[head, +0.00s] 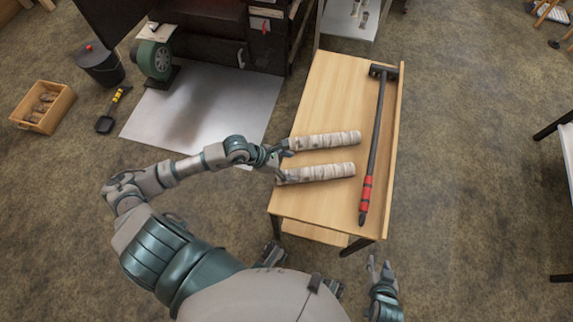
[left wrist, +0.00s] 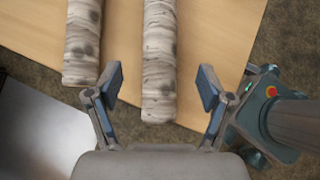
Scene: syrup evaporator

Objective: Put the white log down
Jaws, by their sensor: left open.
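Two white birch logs lie side by side on the wooden table. The near log (head: 318,173) is in line with my left gripper (head: 279,165), and the far log (head: 326,140) lies just beyond it. My left gripper is open at the logs' left ends. In the left wrist view, the near log (left wrist: 158,60) shows between the spread fingers (left wrist: 160,88), with a gap on each side. The far log (left wrist: 82,40) is left of the fingers there. My right gripper (head: 379,268) is open and empty, off the table's near end.
The wooden table (head: 330,80) has bare room at its far end. A grey floor sheet (head: 200,115) is to the left.

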